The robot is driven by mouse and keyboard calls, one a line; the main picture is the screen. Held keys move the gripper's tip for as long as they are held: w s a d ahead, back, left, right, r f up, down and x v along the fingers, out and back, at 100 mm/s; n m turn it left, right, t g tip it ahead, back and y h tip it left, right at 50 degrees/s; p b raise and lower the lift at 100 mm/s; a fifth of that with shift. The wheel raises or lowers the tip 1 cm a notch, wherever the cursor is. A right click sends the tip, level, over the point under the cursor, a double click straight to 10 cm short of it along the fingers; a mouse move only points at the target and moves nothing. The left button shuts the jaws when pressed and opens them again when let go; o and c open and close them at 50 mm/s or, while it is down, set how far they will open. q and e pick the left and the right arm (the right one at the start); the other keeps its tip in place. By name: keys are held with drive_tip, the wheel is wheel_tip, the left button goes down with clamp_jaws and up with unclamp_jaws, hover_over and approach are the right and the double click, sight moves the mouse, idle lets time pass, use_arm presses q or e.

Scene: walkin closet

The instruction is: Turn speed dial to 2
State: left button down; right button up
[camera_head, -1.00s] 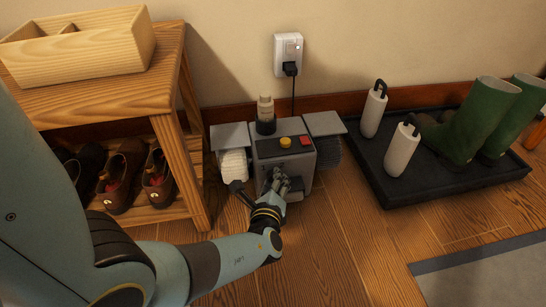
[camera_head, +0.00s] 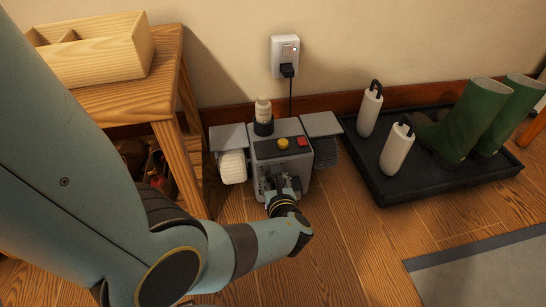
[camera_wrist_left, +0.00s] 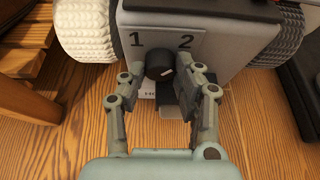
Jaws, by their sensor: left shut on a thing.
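The grey machine (camera_head: 283,166) stands on the floor against the wall, with a yellow button (camera_head: 283,144) and a red switch (camera_head: 303,142) on top. In the left wrist view, its black speed dial (camera_wrist_left: 159,62) sits on the front below the numbers 1 and 2. A pale mark shows on the dial's face; which number it points to is unclear. My left gripper (camera_head: 277,188) is at the machine's front. In the left wrist view its fingers (camera_wrist_left: 162,80) are on either side of the dial, shut on it. My right gripper is out of view.
A white brush roll (camera_head: 232,167) and a dark brush roll (camera_head: 327,152) flank the machine. A bottle (camera_head: 263,108) stands behind its top. A black tray (camera_head: 395,188) with boots is at right, a wooden bench (camera_head: 172,115) at left.

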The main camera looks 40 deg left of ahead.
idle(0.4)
use_arm(q)
drive_tip(key=c, duration=0.9)
unclamp_jaws()
drive_tip(key=shift+c, duration=0.2)
